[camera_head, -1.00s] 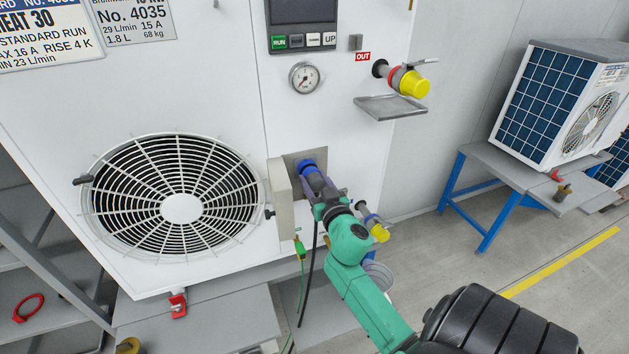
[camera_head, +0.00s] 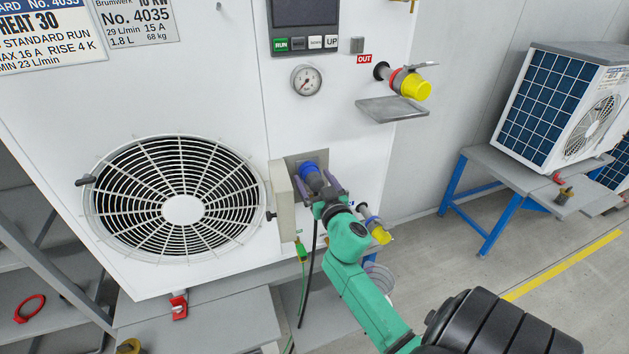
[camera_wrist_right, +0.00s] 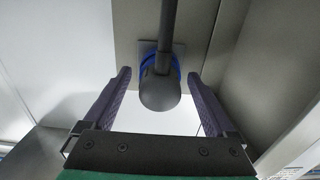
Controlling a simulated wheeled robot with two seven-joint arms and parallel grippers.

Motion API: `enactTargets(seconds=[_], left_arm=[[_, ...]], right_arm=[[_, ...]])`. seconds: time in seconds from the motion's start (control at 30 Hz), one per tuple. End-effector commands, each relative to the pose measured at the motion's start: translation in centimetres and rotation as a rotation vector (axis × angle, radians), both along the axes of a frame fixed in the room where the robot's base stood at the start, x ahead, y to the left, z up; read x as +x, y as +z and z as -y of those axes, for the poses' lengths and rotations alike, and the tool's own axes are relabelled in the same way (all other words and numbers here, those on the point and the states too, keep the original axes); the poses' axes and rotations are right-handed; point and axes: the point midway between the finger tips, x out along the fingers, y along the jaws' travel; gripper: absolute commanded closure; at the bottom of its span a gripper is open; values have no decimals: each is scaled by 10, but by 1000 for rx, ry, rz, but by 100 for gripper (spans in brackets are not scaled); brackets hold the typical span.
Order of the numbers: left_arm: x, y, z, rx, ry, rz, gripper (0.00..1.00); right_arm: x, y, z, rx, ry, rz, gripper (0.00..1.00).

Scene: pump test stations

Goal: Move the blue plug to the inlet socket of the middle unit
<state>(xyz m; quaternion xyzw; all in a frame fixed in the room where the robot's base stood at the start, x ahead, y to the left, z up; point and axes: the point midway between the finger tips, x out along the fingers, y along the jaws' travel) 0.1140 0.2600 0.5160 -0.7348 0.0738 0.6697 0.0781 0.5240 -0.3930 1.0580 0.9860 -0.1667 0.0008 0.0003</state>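The blue plug (camera_head: 311,177) sits at a socket plate in the recess on the white unit's front, behind an open cover flap (camera_head: 282,198). In the right wrist view the plug (camera_wrist_right: 160,92) shows a dark rounded back and a blue ring against a square plate (camera_wrist_right: 178,48), with a dark cable running up from it. My right gripper (camera_head: 318,190) is open around the plug, one purple finger on each side with a visible gap. How deep the plug sits is hidden. My left gripper is not in view.
A yellow-capped OUT fitting (camera_head: 415,87) with a small shelf (camera_head: 392,109) is at upper right. Another yellow-capped fitting (camera_head: 380,235) is close to the right of my right arm. A green cable (camera_head: 302,252) hangs below the flap. A fan grille (camera_head: 182,208) is at left.

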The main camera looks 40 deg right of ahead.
Motion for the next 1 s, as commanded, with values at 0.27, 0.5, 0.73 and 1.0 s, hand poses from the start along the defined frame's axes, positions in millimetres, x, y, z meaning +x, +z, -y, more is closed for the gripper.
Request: enactTargets(seconds=[0.27, 0.5, 0.73, 1.0], left_arm=[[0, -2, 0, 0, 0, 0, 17], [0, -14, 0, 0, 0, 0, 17], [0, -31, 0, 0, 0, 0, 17], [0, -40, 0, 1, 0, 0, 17]], right_arm=[[-6, -3, -2, 1, 0, -4, 10], [-52, -6, -18, 3, -1, -3, 10], [-106, -7, -36, 4, -1, -4, 10], [-137, -2, -47, 2, -1, -2, 10]])
